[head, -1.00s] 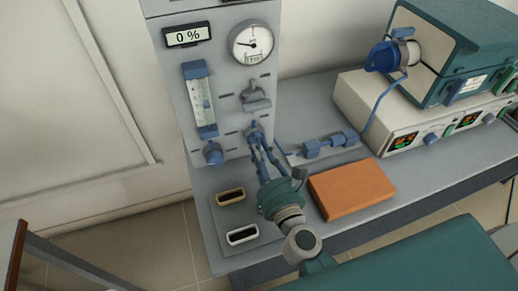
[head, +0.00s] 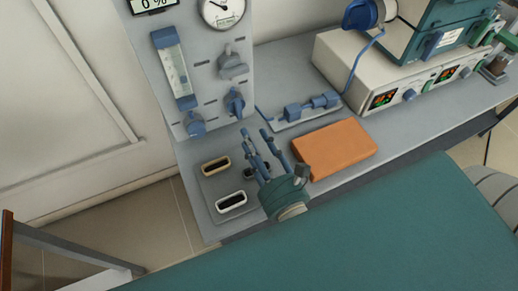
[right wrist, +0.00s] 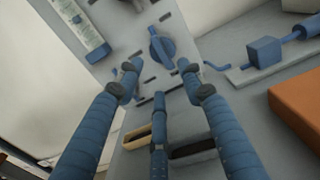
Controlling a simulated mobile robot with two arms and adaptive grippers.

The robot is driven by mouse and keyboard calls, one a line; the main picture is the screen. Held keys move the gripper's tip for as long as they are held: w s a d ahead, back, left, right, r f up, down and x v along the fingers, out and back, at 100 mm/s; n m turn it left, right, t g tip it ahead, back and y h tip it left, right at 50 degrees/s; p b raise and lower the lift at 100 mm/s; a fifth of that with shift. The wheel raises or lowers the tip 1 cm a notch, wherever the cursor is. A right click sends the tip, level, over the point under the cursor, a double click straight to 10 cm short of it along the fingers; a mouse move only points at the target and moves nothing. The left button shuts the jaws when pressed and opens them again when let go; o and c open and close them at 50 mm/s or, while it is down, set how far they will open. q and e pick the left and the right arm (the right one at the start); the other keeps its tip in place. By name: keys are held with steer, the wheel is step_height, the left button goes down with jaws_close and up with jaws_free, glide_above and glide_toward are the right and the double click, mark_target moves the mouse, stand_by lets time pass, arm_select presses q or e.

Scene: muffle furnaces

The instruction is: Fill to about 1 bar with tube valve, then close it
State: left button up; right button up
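The grey panel carries a round white pressure gauge (head: 222,10), cut off at the top of the head view; its reading is too small to tell. Below it sit a grey valve knob (head: 232,66) and a blue valve knob (head: 235,103). The blue knob also shows in the right wrist view (right wrist: 161,46), beyond my fingertips and apart from them. My right gripper (head: 257,134) is open and empty, below and in front of the blue knob, above the bench. My left gripper is not in view.
A flowmeter (head: 175,68) with a blue knob (head: 195,124) is left on the panel. An orange block (head: 335,148) lies right of my right gripper. Blue tube fittings (head: 312,105) lie behind it. A furnace controller (head: 385,75) stands further right. Two framed slots (head: 216,165) (head: 231,202) are left.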

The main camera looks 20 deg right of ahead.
steer(key=shift+s, duration=1.55)
